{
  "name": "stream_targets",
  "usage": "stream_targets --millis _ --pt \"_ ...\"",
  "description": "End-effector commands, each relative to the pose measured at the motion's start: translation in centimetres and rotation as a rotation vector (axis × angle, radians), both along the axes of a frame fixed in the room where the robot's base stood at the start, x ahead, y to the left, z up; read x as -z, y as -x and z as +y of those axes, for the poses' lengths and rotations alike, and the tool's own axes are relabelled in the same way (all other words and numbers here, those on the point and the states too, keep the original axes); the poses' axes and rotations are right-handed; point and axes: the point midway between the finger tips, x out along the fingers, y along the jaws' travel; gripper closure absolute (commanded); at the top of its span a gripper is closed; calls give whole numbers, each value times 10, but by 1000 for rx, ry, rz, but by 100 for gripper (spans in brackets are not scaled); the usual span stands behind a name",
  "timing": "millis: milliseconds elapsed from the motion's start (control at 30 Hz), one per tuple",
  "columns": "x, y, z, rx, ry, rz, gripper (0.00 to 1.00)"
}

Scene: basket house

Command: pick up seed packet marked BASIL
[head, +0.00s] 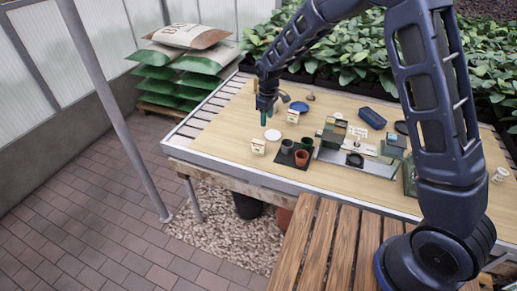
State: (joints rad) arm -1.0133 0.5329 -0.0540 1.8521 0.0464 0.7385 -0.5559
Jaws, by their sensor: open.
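My gripper (267,114) points down above the left part of the wooden table (228,137), open and with nothing seen between its fingers. A small cream packet or carton with a yellowish mark (258,147) stands near the table's front edge, below and slightly left of my gripper in the picture. A similar cream one (293,116) stands just right of my gripper. The print on both is too small to read, so I cannot tell which, if either, is marked BASIL.
A white disc (272,134) lies between the two cream items. A dark mat (290,159) holds a grey cup (287,146), a green cup (307,143) and a terracotta cup (301,157). A blue box (372,117) lies farther right. Leafy plants (350,60) line the back.

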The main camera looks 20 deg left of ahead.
Motion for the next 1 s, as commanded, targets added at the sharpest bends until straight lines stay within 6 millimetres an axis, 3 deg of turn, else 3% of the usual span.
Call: stream_targets --millis 100,233,433,700,1000 --pt "22 14 20 -51 13 5 51" --pt "33 21 30 -75 18 7 51" --pt "48 22 31 -80 20 8 51" --pt "85 22 31 -78 20 7 51" --pt "106 21 29 -79 20 8 51"
